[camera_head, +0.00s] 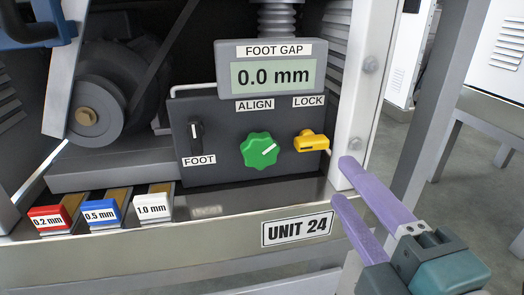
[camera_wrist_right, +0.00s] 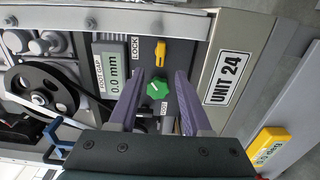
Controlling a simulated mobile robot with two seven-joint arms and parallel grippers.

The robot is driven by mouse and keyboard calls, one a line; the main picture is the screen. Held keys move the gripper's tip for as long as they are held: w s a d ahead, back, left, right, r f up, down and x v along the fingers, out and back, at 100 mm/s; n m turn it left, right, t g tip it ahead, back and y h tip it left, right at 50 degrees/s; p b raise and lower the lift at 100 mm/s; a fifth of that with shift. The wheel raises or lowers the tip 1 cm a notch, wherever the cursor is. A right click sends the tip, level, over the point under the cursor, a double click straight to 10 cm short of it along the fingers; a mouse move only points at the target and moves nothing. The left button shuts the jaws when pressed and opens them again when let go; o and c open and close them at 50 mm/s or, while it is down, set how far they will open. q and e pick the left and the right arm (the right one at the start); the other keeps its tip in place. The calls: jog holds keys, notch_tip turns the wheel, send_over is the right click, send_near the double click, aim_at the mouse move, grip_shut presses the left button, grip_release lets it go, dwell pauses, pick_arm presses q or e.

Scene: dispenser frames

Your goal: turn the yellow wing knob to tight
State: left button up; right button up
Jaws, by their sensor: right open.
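The yellow wing knob (camera_head: 311,141) sits under the LOCK label on the dark panel (camera_head: 222,168), at the right of the green ALIGN knob (camera_head: 260,150). Its wing lies about level in the head view. In the right wrist view the yellow knob (camera_wrist_right: 161,53) shows beyond the fingertips. My right gripper (camera_head: 342,178) is open and empty, with purple fingers, below and to the right of the yellow knob and apart from it. The right wrist view shows the same open fingers (camera_wrist_right: 160,78) with the green knob (camera_wrist_right: 157,88) seen between them. My left gripper is not in view.
The FOOT GAP display (camera_head: 270,76) above reads 0.0 mm. A black FOOT switch (camera_head: 196,135) is at the panel's left. Red (camera_head: 50,217), blue (camera_head: 103,212) and white (camera_head: 153,206) gauge blocks lie at lower left. A white post (camera_head: 357,90) stands right of the panel.

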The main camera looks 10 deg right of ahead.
aim_at(315, 147)
jog(key=w+b, duration=0.1)
jog(key=w, duration=0.8)
jog(key=shift+w+a+b, duration=0.1)
jog(key=shift+w+b, duration=0.2)
jog(key=shift+w, duration=0.05)
grip_shut()
